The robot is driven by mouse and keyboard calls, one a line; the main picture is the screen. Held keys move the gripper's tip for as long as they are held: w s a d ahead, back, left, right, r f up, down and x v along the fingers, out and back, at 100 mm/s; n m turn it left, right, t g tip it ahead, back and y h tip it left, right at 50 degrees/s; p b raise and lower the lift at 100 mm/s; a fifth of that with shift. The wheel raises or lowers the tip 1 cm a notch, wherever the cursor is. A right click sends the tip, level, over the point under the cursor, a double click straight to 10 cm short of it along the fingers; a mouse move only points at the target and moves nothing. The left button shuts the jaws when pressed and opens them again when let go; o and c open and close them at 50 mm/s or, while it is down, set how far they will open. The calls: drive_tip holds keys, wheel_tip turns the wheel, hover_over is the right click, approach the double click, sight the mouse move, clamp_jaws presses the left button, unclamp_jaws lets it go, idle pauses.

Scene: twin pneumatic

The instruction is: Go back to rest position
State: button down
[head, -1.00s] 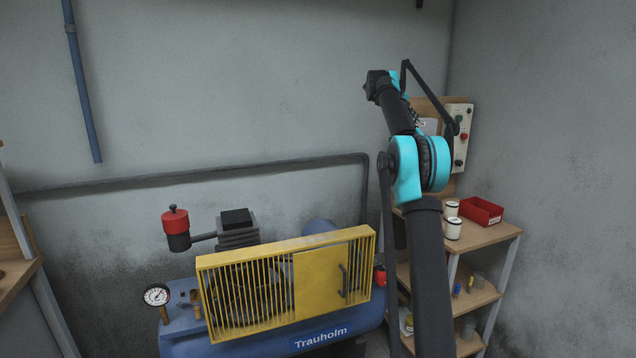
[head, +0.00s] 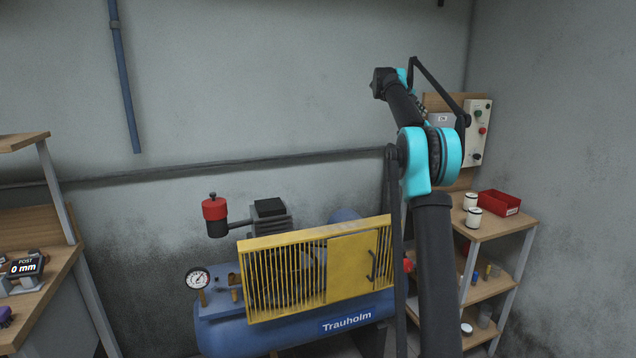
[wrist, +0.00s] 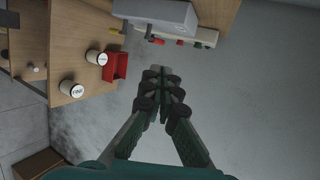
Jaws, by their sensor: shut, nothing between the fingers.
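My gripper (wrist: 160,88) shows in the wrist view with its two fingers drawn together at the tips, and nothing is between them. It points toward the grey wall, apart from the shelf and the control box. In the head view my arm (head: 433,270) rises at right of centre, in front of the right end of the compressor. The gripper itself is hidden or cannot be made out in the head view.
A blue compressor (head: 270,337) with a yellow guard (head: 350,265) stands by the wall. A wooden shelf (head: 513,222) at right holds a red bin (head: 499,203) and white cans. A control box (head: 478,135) hangs above. A bench (head: 45,285) with a display is at left.

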drive_tip(key=s+a+r+n+t+y, duration=0.1)
drive_tip(key=a+r+n+t+y, duration=0.35)
drive_tip(key=a+n+t, duration=0.55)
drive_tip(key=s+a+f+n+g+y, duration=0.3)
drive_tip(key=s+a+f+n+y, duration=0.7)
drive_tip(key=s+a+f+n, duration=0.55)
drive_tip(key=s+a+f+n+g, duration=0.1)
drive_tip(key=s+f+n+g, duration=0.35)
drive_tip(key=s+f, duration=1.7)
drive_tip(key=s+d+f+g+h, duration=0.2)
drive_tip(key=s+f, duration=0.5)
drive_tip(key=s, duration=0.4)
drive_tip(key=s+d+f+g+h, duration=0.2)
drive_tip(key=s+d+f+g, duration=0.2)
drive_tip(key=s+f, duration=0.3)
drive_tip(key=s, duration=0.4)
drive_tip(key=shift+s+d+f, duration=0.15)
drive_tip(key=shift+s+f, duration=0.2)
drive_tip(key=shift+f, duration=0.05)
